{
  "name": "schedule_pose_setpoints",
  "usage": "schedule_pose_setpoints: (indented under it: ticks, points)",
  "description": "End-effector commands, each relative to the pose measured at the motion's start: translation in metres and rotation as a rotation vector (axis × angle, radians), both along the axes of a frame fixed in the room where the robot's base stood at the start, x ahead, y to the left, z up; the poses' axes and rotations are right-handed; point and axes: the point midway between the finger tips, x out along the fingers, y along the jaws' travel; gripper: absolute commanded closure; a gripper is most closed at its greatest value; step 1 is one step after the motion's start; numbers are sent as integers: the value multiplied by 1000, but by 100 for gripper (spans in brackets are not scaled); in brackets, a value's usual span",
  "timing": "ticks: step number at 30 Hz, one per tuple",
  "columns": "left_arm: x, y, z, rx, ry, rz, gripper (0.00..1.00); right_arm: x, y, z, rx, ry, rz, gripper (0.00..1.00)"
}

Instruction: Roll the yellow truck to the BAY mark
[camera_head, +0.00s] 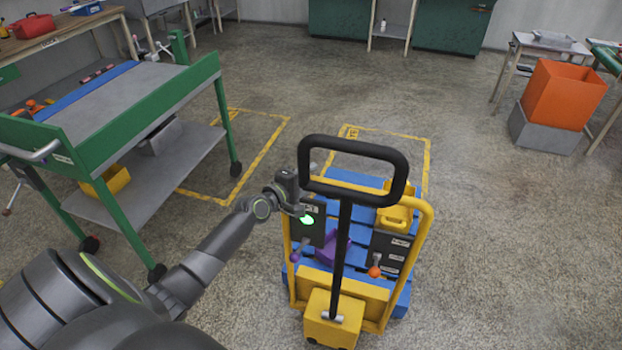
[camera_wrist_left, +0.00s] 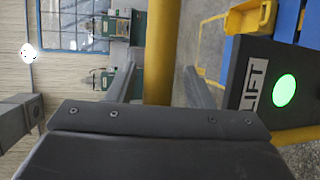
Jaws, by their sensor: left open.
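The yellow truck (camera_head: 333,318) stands in the lower middle of the head view. It has a yellow tube frame, a black loop handle (camera_head: 352,142) and a blue pallet on it. A dark LIFT panel (camera_head: 312,224) with a lit green button is on its left side. My left gripper (camera_head: 299,211) is at the frame's left upright, beside that panel. In the left wrist view its open fingers (camera_wrist_left: 162,82) stand either side of a yellow post (camera_wrist_left: 162,45); contact cannot be told. A yellow floor outline (camera_head: 429,160) with a small unreadable label lies beyond the truck. My right gripper is out of view.
A green-framed cart (camera_head: 150,105) stands close on the left. Another yellow floor outline (camera_head: 262,154) lies between it and the truck. An orange bin (camera_head: 562,95) on a grey box stands at right. The floor right of the truck is clear.

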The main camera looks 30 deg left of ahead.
Motion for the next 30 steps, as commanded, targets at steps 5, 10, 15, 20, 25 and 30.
schedule_pose_setpoints:
  ticks: [5, 10, 15, 20, 25, 30]
  points:
    - [12, -2, -3, 0, 0, 0, 53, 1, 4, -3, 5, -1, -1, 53]
    - [14, -2, -3, 1, 1, 0, 53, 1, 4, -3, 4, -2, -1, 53]
    - [14, -2, -3, 1, 1, 0, 57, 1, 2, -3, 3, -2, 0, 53]
    - [14, -2, -3, 1, 0, 0, 78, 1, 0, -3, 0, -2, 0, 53]
    - [14, -2, -3, 1, 1, 0, 100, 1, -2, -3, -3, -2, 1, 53]
    - [14, -2, -3, 1, 1, 0, 100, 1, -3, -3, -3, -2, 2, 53]
